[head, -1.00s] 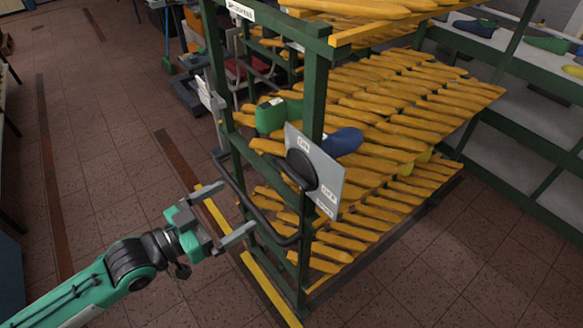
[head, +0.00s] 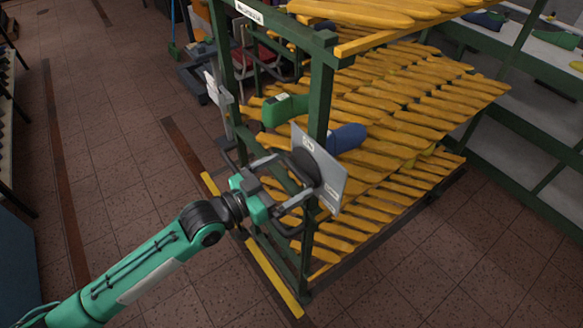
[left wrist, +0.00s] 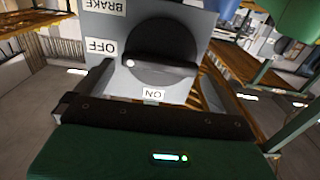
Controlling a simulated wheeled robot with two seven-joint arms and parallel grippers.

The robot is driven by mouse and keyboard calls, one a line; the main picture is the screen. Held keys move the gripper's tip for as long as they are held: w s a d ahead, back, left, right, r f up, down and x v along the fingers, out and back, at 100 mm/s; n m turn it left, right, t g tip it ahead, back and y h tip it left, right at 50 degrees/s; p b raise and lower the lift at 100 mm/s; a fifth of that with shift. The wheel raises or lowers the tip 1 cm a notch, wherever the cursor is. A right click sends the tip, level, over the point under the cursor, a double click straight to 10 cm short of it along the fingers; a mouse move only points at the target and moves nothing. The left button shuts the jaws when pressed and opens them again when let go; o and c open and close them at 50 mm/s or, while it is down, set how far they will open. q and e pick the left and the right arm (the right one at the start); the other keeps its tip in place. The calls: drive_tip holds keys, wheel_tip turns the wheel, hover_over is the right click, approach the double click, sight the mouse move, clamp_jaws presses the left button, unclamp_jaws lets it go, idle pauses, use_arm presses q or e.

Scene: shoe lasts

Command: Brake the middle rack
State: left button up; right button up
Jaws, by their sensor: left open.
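The green-framed rack (head: 318,100) with yellow slatted shelves stands in the middle of the head view. A grey brake panel (head: 331,178) is on its near post, with a round black knob (head: 304,160). In the left wrist view the panel (left wrist: 204,30) shows BRAKE, OFF and ON labels. The knob (left wrist: 160,40) has a bar grip (left wrist: 165,65), whose white dot lies at the end near OFF. My left gripper (head: 296,176) is open in front of the knob; its fingers (left wrist: 150,72) are on either side of the bar. Contact cannot be told.
A green last (head: 284,109) and a blue last (head: 347,138) lie on the rack's shelf behind the panel. Floor at left is clear.

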use_arm(q)
drive_tip(key=shift+x, duration=1.05)
drive_tip(key=c, duration=0.7)
